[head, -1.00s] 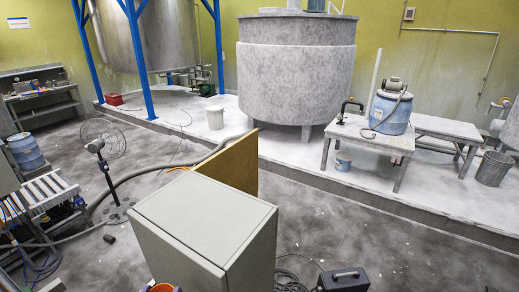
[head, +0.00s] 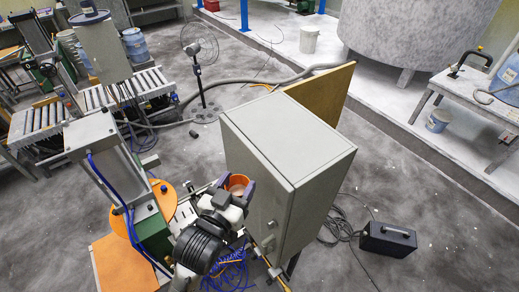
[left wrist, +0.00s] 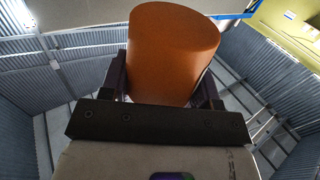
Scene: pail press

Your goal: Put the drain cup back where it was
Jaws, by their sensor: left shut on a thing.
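The drain cup is an orange cup (head: 237,180), held roughly upright beside the near left side of the grey cabinet. My left gripper (head: 234,188) is shut on it, with one dark finger on each side. In the left wrist view the orange cup (left wrist: 172,50) fills the space between the fingers of the gripper (left wrist: 162,82). The inside of the cup shows only in part in the head view. My right gripper is not in view.
The grey cabinet (head: 285,140) stands close right of the cup. A green machine with an orange disc (head: 158,205) stands close left, with blue hoses. A roller conveyor (head: 40,120) lies further left. A black box (head: 387,240) sits on the floor at right.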

